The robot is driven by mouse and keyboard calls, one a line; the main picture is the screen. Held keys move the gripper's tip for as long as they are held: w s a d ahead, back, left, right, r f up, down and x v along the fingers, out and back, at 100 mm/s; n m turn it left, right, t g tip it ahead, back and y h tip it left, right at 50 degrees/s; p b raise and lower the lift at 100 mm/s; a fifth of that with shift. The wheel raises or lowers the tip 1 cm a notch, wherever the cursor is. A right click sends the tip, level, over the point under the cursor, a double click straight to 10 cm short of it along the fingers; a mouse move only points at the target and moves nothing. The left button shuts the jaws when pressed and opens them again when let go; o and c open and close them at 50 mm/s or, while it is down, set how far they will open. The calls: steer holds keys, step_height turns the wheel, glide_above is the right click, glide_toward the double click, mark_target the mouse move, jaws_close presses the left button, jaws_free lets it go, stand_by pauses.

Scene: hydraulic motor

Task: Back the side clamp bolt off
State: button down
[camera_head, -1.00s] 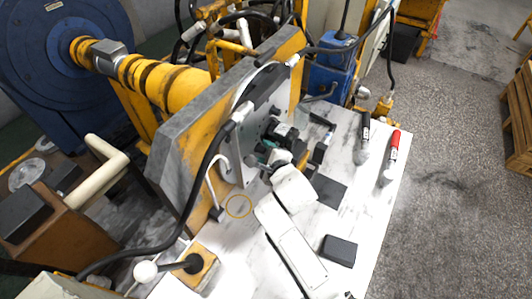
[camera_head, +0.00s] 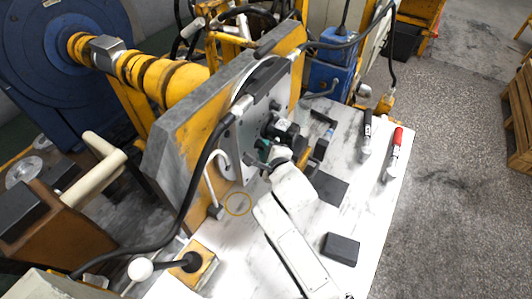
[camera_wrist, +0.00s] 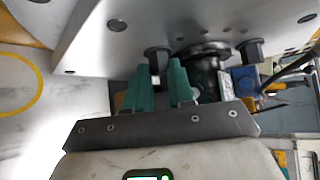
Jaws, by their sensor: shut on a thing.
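The side clamp bolt (camera_wrist: 157,58) appears in the wrist view as a dark, wide-headed piece at the face of the light metal plate (camera_wrist: 105,40). My gripper (camera_wrist: 160,72) has its two green fingers on either side of it and is shut on it. The dark, round motor body (camera_wrist: 207,72) is just right of the fingers, with a second dark clamp piece (camera_wrist: 250,52) beyond it. In the head view, my gripper (camera_head: 264,152) is at the upright plate, beside the dark motor (camera_head: 286,132). The wrist hides part of the bolt area there.
A white bench top (camera_head: 225,250) lies below my arm. A black hose (camera_head: 190,190) hangs in front of the plate.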

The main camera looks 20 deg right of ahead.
steer(key=shift+a+f+n+t+h+b, duration=0.1)
steer(key=shift+f+n+t+h+b, duration=0.3)
steer(key=shift+b, duration=2.35)
steer(key=shift+t+b, duration=0.3)
steer(key=shift+b, duration=0.55)
steer(key=shift+r+n, duration=0.15)
steer(key=shift+n, duration=0.15)
steer(key=c, duration=1)
jaws_free()
steer(key=shift+o, duration=0.2)
steer(key=shift+s, duration=0.1)
steer(key=b+v, duration=0.1)
steer(key=v, duration=0.9)
steer(key=shift+s, duration=0.35)
steer(key=shift+r, duration=0.1)
